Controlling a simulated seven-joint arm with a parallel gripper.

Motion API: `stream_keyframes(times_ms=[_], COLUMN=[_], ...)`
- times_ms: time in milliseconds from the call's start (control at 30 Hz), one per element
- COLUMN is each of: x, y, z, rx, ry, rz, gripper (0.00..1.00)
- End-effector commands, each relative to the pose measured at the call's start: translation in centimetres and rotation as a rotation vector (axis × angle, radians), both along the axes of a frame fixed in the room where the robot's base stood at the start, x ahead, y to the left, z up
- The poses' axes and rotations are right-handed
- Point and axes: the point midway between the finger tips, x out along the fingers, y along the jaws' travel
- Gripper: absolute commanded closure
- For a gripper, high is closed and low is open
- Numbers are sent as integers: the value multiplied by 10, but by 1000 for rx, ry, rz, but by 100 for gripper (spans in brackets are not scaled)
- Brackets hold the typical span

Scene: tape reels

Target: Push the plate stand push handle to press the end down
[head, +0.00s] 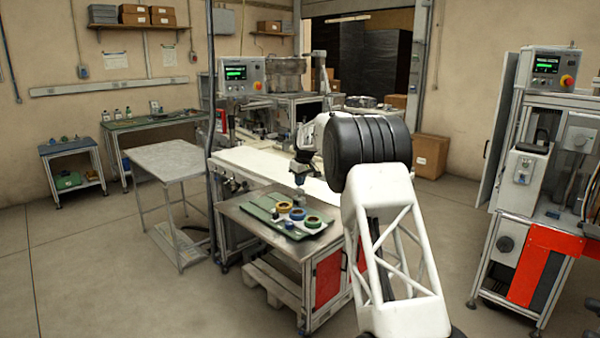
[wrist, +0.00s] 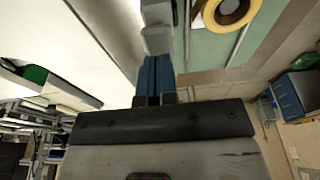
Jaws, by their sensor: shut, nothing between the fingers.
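The plate stand (head: 262,207) is a green board with tape reels on it, on the bench below my arm. It also shows in the wrist view as a pale green surface (wrist: 222,48). A yellow reel (head: 283,207), a blue reel (head: 298,214) and a green reel (head: 313,222) lie there. My gripper (head: 299,188) points down at the back of the stand. In the wrist view its blue fingers (wrist: 155,72) are together and empty. A light grey block (wrist: 157,40), possibly the push handle, is just beyond the fingertips; I cannot tell whether they touch.
The metal bench top (head: 290,243) has bare room in front of the stand. A white conveyor surface (head: 250,162) and a machine with a control box (head: 242,76) are behind. A grey side table (head: 167,159) stands to the left. A machine with a red panel (head: 545,262) stands to the right.

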Motion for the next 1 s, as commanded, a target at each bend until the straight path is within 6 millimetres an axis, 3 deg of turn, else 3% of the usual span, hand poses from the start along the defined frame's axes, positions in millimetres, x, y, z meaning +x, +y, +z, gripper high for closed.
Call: stream_keyframes(times_ms=[1000], x=[0], y=[0], z=[-11], rx=[0], ry=[0], rz=[0], gripper=[100])
